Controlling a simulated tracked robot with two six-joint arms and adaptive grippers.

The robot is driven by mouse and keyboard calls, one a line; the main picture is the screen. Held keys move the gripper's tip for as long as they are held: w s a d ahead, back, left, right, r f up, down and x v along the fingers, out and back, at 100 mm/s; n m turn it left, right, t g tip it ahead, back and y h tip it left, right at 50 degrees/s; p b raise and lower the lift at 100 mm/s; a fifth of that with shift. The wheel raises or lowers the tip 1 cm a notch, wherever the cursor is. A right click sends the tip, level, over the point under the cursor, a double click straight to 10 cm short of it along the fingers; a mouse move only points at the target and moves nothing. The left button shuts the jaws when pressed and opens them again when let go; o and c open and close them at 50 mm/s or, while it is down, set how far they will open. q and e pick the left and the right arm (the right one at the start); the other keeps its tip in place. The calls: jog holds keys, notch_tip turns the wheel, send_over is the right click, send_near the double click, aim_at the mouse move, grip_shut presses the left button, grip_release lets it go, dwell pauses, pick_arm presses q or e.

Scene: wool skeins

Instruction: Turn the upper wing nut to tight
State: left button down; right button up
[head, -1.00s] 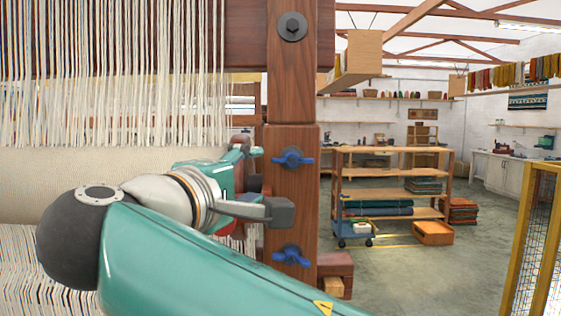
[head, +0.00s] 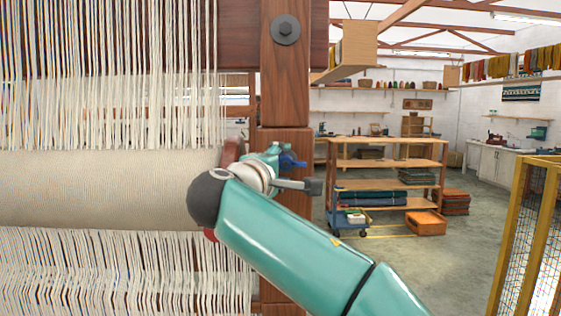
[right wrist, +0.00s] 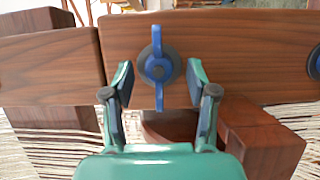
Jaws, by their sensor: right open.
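The upper wing nut (head: 291,161) is blue and sits on the dark wooden post (head: 285,90); my right arm partly covers it in the head view. In the right wrist view the same nut (right wrist: 157,68) has its wings running up and down the picture, across the beam, on a dark round washer. My right gripper (right wrist: 160,78) is open, one finger on each side of the nut, with a gap to it on both sides. In the head view my right gripper (head: 275,157) is largely hidden behind its own wrist. My left gripper is out of view.
A second blue wing nut (right wrist: 315,62) is cut off at the right edge of the wrist view. Hanging warp threads (head: 110,70) and a cloth roll (head: 100,188) lie left of the post. A wooden shelf (head: 385,165) stands behind; a yellow mesh frame (head: 520,235) is at right.

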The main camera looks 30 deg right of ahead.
jog(key=shift+w+d, duration=0.1)
jog(key=shift+c, duration=0.4)
grip_shut()
